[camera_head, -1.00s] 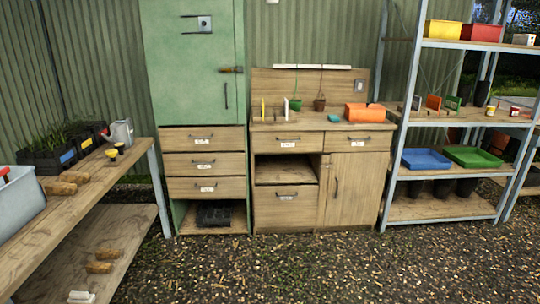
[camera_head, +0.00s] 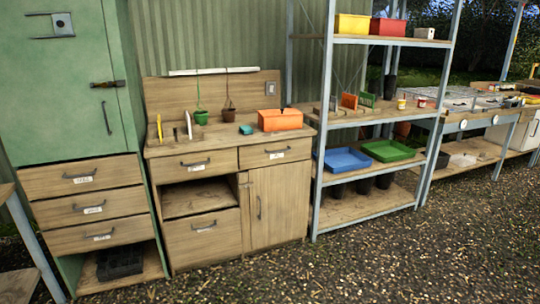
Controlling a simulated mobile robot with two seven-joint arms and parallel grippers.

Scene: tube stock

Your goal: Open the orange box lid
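The orange box (camera_head: 280,120) sits at the right end of the wooden workbench top (camera_head: 222,139). A small dark spot shows at its upper edge. Its lid looks shut, though at this distance the seam is hard to make out. Neither of my grippers is in view.
A teal block (camera_head: 245,129) and two hanging pots, one green (camera_head: 201,117), are left of the box. A metal shelf (camera_head: 322,130) stands close on the right, a green cabinet (camera_head: 60,90) on the left. The gravel floor (camera_head: 330,265) in front is clear.

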